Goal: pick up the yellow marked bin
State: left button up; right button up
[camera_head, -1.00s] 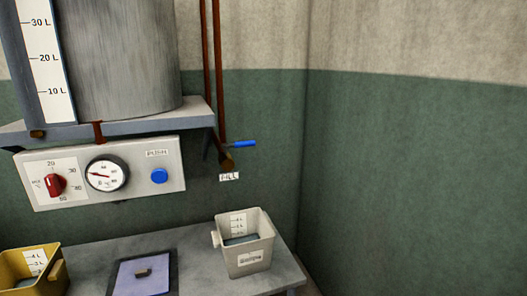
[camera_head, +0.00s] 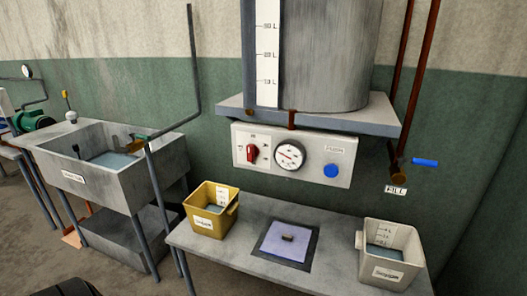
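The yellow bin (camera_head: 207,222) stands upright at the left end of the grey table in the head view. It has a white label on its front, a scale strip inside, a handle on its right side and bluish contents. A similar white bin (camera_head: 377,266) stands at the right end of the table, also labelled and holding dark bluish contents. Neither of my grippers shows in the view.
Between the bins, a bluish pad (camera_head: 285,242) with a small knob is set into the table (camera_head: 330,225). Above it are a control panel (camera_head: 313,165) and a large tank (camera_head: 320,60). A sink (camera_head: 110,180) stands at the left, with a thin upright pipe (camera_head: 195,80) before it.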

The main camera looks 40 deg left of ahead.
aim_at(212, 210)
jog(key=u, duration=1.65)
